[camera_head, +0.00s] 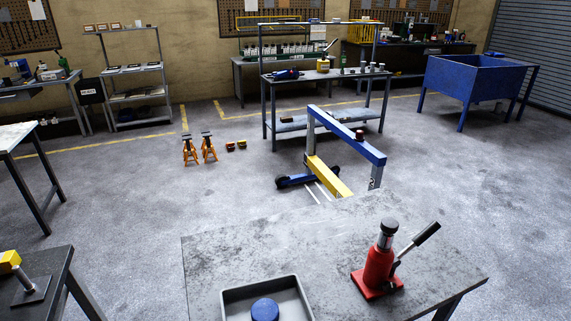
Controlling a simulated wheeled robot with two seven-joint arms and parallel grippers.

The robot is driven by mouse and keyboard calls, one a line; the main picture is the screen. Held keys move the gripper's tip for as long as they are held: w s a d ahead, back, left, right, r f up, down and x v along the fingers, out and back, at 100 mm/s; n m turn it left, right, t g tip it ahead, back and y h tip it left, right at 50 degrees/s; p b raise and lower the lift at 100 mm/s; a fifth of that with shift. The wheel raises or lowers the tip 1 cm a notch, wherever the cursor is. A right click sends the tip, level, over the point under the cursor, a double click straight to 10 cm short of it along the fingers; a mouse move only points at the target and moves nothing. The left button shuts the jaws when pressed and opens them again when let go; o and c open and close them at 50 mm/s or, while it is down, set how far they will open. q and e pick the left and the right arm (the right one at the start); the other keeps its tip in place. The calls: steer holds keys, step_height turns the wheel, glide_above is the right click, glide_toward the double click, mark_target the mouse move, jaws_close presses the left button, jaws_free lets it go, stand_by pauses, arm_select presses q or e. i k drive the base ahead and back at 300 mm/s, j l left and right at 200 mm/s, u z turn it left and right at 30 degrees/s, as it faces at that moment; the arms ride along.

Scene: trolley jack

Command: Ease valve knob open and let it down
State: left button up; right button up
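A red bottle jack (379,271) stands upright on the near grey worktable (235,250), toward its right side. Its dark round top (389,226) is raised on a light shaft above the red body. A lever with a black grip (426,233) slants up to the right from the jack. I cannot make out a valve knob on the jack at this size. A grey tray (290,285) lies at the table's near edge, with a blue round object (265,309) in it, partly cut off by the frame. Neither of my grippers is in view.
A blue and yellow hoist frame (345,140) stands on the floor behind the table. Orange stands (190,150), a shelved bench (300,77) and a blue bin (470,80) are farther back. A table corner with a yellow-topped post (12,260) is at lower left.

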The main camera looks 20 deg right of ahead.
mark_target(390, 288)
steer(key=z, duration=1.3)
